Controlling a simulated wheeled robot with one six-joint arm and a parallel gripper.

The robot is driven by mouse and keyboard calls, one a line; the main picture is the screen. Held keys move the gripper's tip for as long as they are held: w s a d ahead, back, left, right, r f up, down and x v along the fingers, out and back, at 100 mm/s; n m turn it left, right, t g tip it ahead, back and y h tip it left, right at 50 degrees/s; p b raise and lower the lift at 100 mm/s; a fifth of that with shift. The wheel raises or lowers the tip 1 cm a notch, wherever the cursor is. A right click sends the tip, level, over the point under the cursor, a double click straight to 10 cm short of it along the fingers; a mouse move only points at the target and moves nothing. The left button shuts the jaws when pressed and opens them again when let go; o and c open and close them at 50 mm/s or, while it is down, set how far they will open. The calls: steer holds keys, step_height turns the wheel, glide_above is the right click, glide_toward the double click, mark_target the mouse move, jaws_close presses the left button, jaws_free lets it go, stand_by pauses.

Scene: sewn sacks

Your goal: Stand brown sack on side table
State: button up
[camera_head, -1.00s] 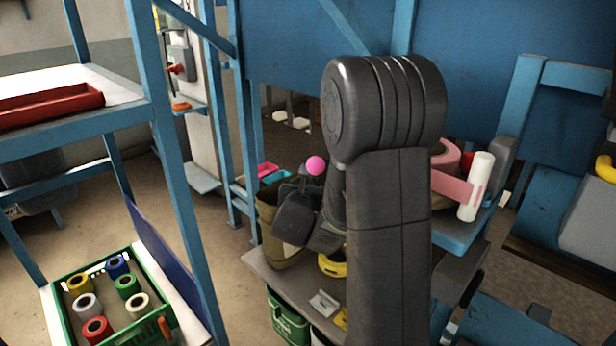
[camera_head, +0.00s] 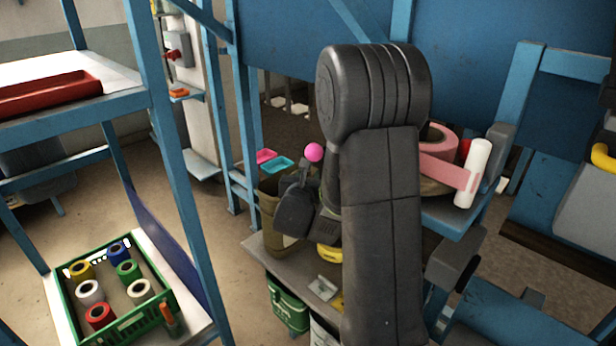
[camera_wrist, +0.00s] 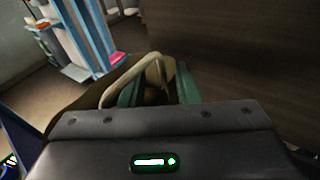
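The brown sack (camera_head: 268,205) stands on the grey side table (camera_head: 258,246) in the head view, partly hidden behind my gripper. My gripper (camera_head: 290,215) is at the sack's upper right, and its fingertips are hard to make out there. In the wrist view, the two teal fingers (camera_wrist: 160,92) are apart, with a gap between them. A tan strap loop (camera_wrist: 125,78) of the sack rises at the fingers and passes between them. Brown cloth (camera_wrist: 92,98) shows to the left. I see no firm grip on the strap.
Yellow tape (camera_head: 328,258) and a small grey item (camera_head: 324,288) lie on the table, with a green bag (camera_head: 288,308) below its edge. A green crate (camera_head: 75,318) of rolls is at lower left.

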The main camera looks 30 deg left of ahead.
steer(key=b+v, duration=0.2)
steer(key=v, duration=1)
steer(key=shift+b, duration=0.35)
